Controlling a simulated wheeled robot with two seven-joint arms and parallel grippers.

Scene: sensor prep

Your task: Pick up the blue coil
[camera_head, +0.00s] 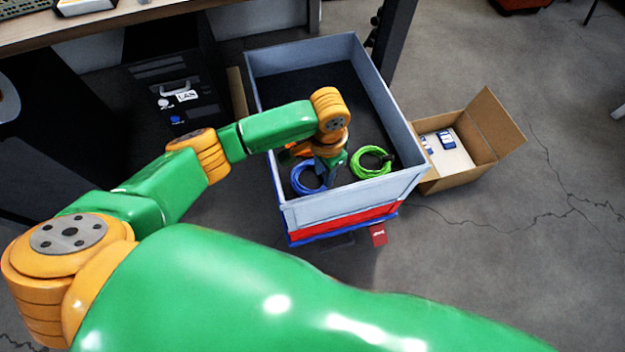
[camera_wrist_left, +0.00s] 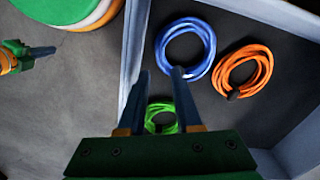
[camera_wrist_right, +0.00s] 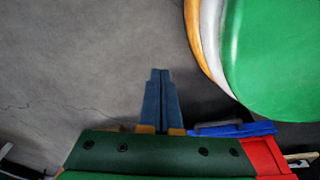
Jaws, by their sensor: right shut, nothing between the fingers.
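The blue coil (camera_head: 296,180) lies on the floor of a grey bin (camera_head: 405,184), near its front wall. In the left wrist view the blue coil (camera_wrist_left: 210,44) is a whole ring lying flat. My left gripper (camera_head: 329,178) reaches down into the bin just beside the blue coil. In the left wrist view my left gripper (camera_wrist_left: 161,73) is open with nothing between its fingers; one fingertip overlaps the coil's lower edge, and I cannot tell whether it touches. My right gripper (camera_wrist_right: 160,70) is shut and empty, outside the bin over the grey floor.
A green coil (camera_head: 357,164) and an orange coil (camera_wrist_left: 265,72) lie in the same bin near the blue one. The bin's walls surround my left gripper. An open cardboard box (camera_head: 460,178) stands to the right, and a desk (camera_head: 140,18) is at back left.

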